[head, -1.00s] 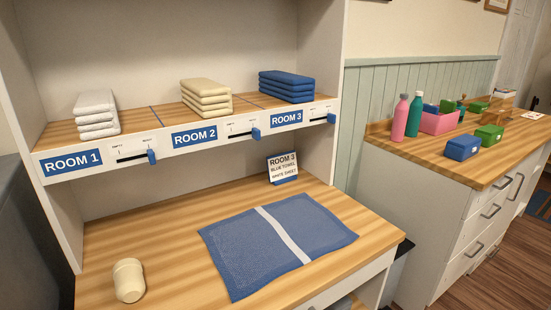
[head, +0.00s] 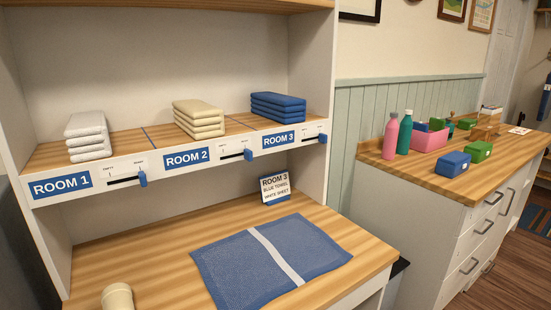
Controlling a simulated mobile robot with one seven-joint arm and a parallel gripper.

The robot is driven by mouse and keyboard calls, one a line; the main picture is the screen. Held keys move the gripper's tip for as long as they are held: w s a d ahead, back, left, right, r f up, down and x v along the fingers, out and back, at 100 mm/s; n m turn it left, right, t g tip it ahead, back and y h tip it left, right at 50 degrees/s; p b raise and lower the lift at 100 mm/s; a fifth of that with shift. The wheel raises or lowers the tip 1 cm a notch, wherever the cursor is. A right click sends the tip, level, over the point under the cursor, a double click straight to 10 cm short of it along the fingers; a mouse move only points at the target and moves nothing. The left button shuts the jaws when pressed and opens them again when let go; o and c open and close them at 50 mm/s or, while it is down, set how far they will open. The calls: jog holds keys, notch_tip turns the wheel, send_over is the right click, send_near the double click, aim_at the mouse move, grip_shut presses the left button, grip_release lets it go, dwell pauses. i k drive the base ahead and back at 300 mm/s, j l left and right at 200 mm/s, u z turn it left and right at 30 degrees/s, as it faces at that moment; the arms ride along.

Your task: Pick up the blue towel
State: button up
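A stack of folded blue towels (head: 278,106) lies on the right part of the upper wooden shelf, above the ROOM 3 label (head: 278,139). A small card (head: 275,188) reading "ROOM 3, BLUE TOWEL, WHITE SHEET" stands at the back of the lower counter. A flat blue mat (head: 230,271) with a white stripe lies on that counter, below the card. My gripper is not in view.
White towels (head: 88,136) and cream towels (head: 198,118) share the shelf. Sliders with blue knobs line its front edge. A cream cup (head: 117,297) stands front left. Bottles (head: 390,136) and boxes crowd the right counter.

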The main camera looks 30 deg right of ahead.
aim_at(286, 109)
jog(key=z, duration=1.4)
jog(key=i+l+z, duration=0.15)
jog(key=i+l, duration=0.2)
jog(key=i+l+z, duration=0.15)
jog(key=i, duration=0.3)
jog(key=i+l, duration=0.1)
jog(key=i, duration=0.4)
jog(key=i+j, duration=0.2)
